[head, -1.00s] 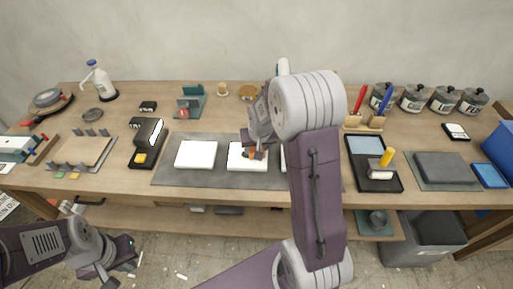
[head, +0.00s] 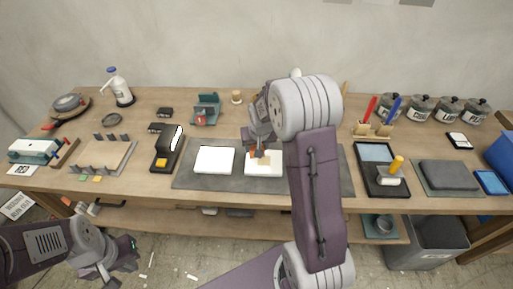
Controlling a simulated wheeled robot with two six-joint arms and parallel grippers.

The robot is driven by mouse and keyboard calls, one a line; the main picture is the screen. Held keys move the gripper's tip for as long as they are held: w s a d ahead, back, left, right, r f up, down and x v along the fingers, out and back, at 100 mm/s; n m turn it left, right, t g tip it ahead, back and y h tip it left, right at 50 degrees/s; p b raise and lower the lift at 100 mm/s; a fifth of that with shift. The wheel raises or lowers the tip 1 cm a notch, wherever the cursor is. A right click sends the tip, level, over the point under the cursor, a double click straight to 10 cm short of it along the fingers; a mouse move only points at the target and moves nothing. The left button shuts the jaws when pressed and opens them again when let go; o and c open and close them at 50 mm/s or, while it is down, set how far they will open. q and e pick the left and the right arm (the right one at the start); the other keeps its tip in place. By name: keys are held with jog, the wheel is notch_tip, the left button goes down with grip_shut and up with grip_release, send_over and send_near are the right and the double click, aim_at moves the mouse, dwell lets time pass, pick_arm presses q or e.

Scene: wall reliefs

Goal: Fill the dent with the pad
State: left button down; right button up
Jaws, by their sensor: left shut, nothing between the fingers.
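Two white panels lie on a dark grey mat (head: 190,179): a left panel (head: 215,160) and a middle one (head: 264,168). My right arm hides the mat beyond them. My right gripper (head: 260,152) points down at the back left part of the middle panel, with something orange at its tips. Whether it touches the panel, holds a pad, or is open does not show. No dent can be made out; the gripper covers part of the panel. My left gripper (head: 125,250) is low at the left, in front of the table, shut and empty.
A black tray (head: 396,190) with a yellow-handled roller (head: 391,174) stands right of my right arm. A grey slab (head: 449,174) lies further right. A black block tool (head: 168,146) and a pegged wooden board (head: 104,158) stand left. Several jars line the back right.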

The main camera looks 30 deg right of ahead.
jog(key=r, duration=0.1)
jog(key=r+p, duration=0.2)
jog(key=shift+w+a, duration=0.2)
jog(key=shift+a, duration=0.05)
jog(key=shift+r, duration=0.25)
jog(key=shift+s+d+r+p, duration=0.1)
jog(key=shift+s+d+p, duration=0.05)
jog(key=shift+p, duration=0.2)
